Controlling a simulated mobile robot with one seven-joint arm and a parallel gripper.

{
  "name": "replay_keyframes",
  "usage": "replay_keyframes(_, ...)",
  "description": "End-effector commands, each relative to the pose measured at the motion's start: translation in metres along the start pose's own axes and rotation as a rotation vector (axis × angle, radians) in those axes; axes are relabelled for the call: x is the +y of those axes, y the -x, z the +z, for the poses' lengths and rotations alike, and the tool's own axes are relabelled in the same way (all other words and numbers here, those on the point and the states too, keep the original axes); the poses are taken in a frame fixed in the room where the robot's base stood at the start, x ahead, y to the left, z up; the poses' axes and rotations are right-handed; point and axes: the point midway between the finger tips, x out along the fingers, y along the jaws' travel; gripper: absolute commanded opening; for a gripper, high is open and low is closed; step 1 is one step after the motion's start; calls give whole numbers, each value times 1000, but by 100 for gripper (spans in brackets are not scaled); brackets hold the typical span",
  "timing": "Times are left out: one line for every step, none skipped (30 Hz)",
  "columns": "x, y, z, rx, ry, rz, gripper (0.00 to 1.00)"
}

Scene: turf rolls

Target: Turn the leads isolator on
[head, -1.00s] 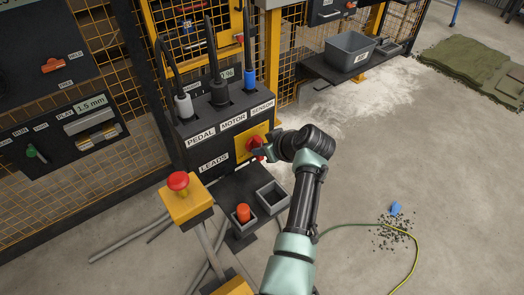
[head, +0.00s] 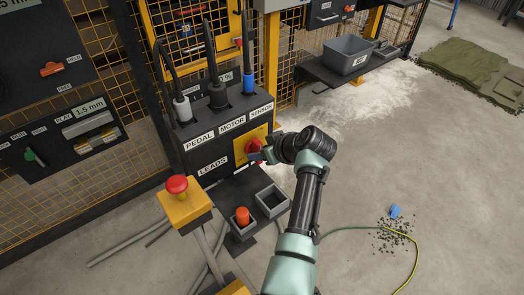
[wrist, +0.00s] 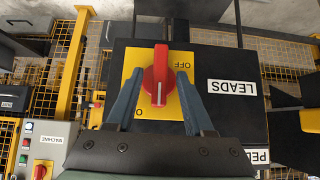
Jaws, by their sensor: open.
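The leads isolator is a red rotary knob (wrist: 159,76) on a yellow plate (wrist: 183,110), fixed to a dark box (wrist: 228,62) beside an upside-down LEADS label. In the wrist view the knob's bar stands nearly vertical, its white mark at the lower end. OFF shows at the plate's upper right; at the lower left only an O shows beside my finger. My gripper (wrist: 160,80) is open, with one finger on each side of the knob and gaps visible between. In the head view the knob (head: 253,146) is partly covered by my gripper (head: 259,154).
Pedal, motor and sensor cables (head: 216,92) stand in the top of the box. A red mushroom button on a yellow post (head: 188,207) stands at front left. Two small bins (head: 271,202), one holding an orange piece, sit below.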

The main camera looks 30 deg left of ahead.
Motion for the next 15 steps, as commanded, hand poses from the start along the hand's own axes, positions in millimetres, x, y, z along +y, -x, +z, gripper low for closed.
replay_keyframes(0,0,0,0,1,0,52)
replay_keyframes(0,1,0,0,0,1,52)
replay_keyframes(0,2,0,1,0,1,52)
replay_keyframes(0,4,0,1,0,1,52)
replay_keyframes(1,6,-1,1,0,2,52)
replay_keyframes(1,11,-1,2,0,2,52)
replay_keyframes(1,14,-1,1,0,1,52)
replay_keyframes(1,19,-2,2,1,2,52)
replay_keyframes(1,26,-2,2,0,3,52)
replay_keyframes(1,31,-1,2,-1,3,52)
replay_keyframes(1,38,-2,3,-1,4,52)
replay_keyframes(1,46,-2,3,-1,4,52)
replay_keyframes(1,53,-2,2,-1,4,52)
replay_keyframes(1,59,-1,2,-1,4,52)
replay_keyframes(1,68,-2,2,0,4,52)
